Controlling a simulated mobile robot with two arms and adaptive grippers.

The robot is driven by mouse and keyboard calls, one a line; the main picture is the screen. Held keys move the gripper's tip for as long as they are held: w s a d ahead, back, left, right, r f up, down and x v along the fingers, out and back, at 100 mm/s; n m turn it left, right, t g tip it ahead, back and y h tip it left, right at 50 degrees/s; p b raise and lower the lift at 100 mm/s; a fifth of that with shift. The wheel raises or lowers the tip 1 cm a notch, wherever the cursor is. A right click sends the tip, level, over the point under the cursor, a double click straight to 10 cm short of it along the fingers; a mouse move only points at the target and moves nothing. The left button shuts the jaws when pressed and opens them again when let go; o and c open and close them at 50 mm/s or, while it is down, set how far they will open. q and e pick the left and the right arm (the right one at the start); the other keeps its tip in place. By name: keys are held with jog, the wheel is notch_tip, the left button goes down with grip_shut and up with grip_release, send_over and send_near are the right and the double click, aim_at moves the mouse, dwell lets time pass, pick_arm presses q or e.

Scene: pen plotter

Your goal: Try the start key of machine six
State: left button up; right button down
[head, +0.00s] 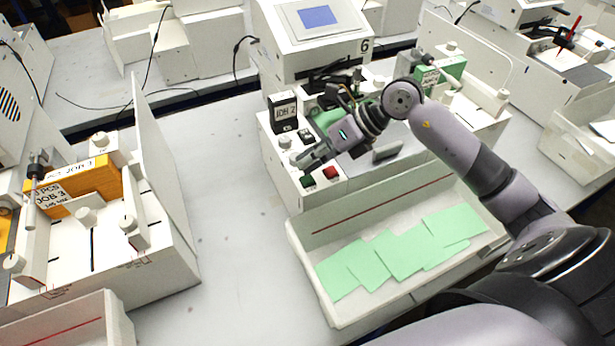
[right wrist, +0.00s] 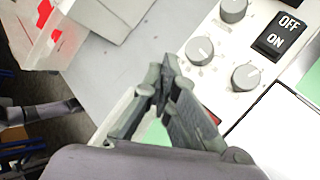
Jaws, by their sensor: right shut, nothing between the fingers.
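Machine six (head: 364,46) stands at the back centre, with a lit blue screen and a "6" on its front. Its white control panel holds a green key (head: 307,181) and a red key (head: 330,172) side by side at the front. My right gripper (head: 302,161) is shut and empty over the panel, just behind the two keys and by the knobs. In the right wrist view its closed fingers (right wrist: 165,72) hide most of the red key (right wrist: 213,116). A green patch shows between the finger linkages; I cannot tell whether it is the green key. My left gripper is out of view.
An ON/OFF rocker switch (right wrist: 281,37) and several grey knobs (right wrist: 200,50) share the panel. A black "JOB 2" display (head: 284,112) stands behind them. A white tray (head: 318,298) with green cards lies in front. Another machine with an orange stack (head: 92,180) stands left; bare table lies between.

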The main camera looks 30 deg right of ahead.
aim_at(308, 176)
dwell(0.8)
jog(key=shift+f+b, duration=0.45)
jog(key=shift+b, duration=0.1)
jog(key=shift+f+b, duration=0.45)
dwell(0.4)
dwell(0.4)
jog(key=shift+r+p, duration=0.5)
jog(key=shift+r, duration=0.35)
jog(key=shift+r+p, duration=1.55)
jog(key=shift+r, duration=1)
